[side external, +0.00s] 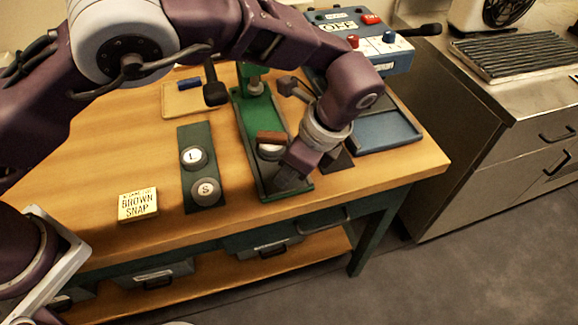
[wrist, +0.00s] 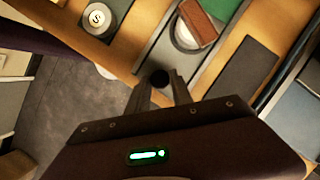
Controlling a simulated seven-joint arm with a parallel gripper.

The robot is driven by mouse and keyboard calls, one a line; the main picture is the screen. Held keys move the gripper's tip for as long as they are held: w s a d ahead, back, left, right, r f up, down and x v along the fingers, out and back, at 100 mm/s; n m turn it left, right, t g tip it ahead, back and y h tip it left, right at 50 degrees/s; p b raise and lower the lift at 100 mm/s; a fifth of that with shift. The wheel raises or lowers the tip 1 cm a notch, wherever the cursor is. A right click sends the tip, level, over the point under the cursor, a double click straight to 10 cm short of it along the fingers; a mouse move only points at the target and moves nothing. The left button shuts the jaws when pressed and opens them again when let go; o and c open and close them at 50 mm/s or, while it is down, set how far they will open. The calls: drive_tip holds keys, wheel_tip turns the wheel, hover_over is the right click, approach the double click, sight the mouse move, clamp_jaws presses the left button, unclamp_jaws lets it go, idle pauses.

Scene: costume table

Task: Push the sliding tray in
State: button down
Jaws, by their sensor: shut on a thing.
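The sliding tray (wrist: 160,52) is a grey strip in the green press base (side external: 246,120) on the wooden table. It bears a pale round die with a brown piece (wrist: 197,24) on top, which also shows in the side view (side external: 270,137). A dark round knob (wrist: 159,77) stands at the tray's near end. My gripper (wrist: 165,84) is shut on this knob, with one finger on either side. In the side view my gripper (side external: 287,182) points down at the front end of the base and hides the knob.
A dark green plate with two round dies marked L and S (side external: 194,157) lies left of the press. A yellow "BROWN SNAP" box (side external: 138,204) sits near the front edge. A blue-grey control box (side external: 365,45) and blue tray (side external: 385,130) are on the right.

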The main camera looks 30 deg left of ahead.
drive_tip(key=shift+w, duration=0.1)
drive_tip(key=w+a, duration=1)
drive_tip(key=c, duration=1.4)
unclamp_jaws()
drive_tip(key=shift+o, duration=1.4)
drive_tip(key=shift+s, duration=0.1)
drive_tip(key=v, duration=0.7)
